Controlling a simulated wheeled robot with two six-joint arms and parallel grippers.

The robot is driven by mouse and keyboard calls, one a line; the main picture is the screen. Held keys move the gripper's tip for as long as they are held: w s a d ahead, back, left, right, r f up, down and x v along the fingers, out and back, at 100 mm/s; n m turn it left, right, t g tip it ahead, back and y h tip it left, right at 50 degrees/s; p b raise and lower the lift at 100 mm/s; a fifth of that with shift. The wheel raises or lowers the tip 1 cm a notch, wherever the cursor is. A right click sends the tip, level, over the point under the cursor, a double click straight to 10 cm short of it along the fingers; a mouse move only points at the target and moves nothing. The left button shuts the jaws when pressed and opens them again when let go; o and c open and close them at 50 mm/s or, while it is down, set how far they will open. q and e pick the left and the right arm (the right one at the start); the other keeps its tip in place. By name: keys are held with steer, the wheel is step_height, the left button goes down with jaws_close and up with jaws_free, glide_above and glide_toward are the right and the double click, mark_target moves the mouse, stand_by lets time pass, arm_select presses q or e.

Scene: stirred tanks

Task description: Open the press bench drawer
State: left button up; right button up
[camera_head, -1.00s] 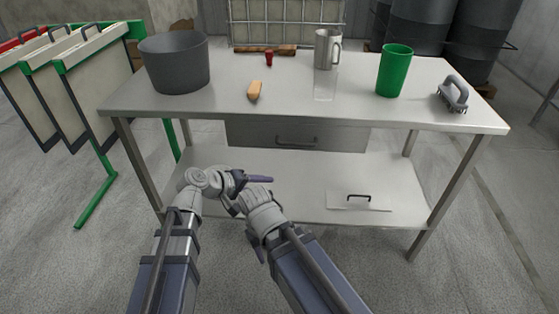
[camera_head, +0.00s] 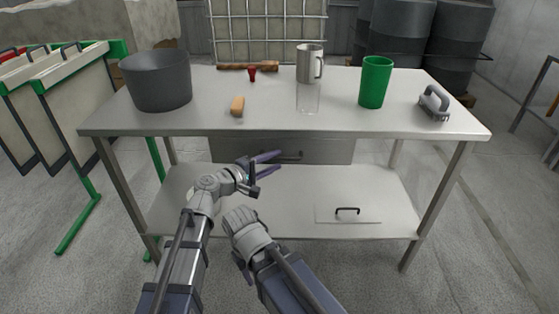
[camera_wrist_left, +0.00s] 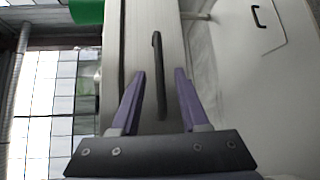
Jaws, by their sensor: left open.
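The press bench drawer (camera_head: 230,150) is a grey box front under the tabletop, and it looks shut. Its dark bar handle (camera_head: 295,156) is partly behind my left gripper (camera_head: 281,160). The left gripper is open, its purple fingers pointing at the handle. In the left wrist view the handle (camera_wrist_left: 158,70) lies between the two spread fingers (camera_wrist_left: 160,73), which are not closed on it. I cannot tell how deep the handle sits between them. My right arm is in the lower middle; its fingers do not show.
The bench top (camera_head: 210,125) carries a grey pot (camera_head: 157,82), an orange block (camera_head: 237,106), a metal mug (camera_head: 309,65), a clear glass (camera_head: 308,98), a green cup (camera_head: 375,82) and a handled brush (camera_head: 434,104). A lower shelf (camera_head: 285,205) holds a handled plate (camera_head: 347,213).

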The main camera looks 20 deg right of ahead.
arm_select(q)
steer(key=shift+x, duration=1.4)
jaws_close()
stand_by(0.5)
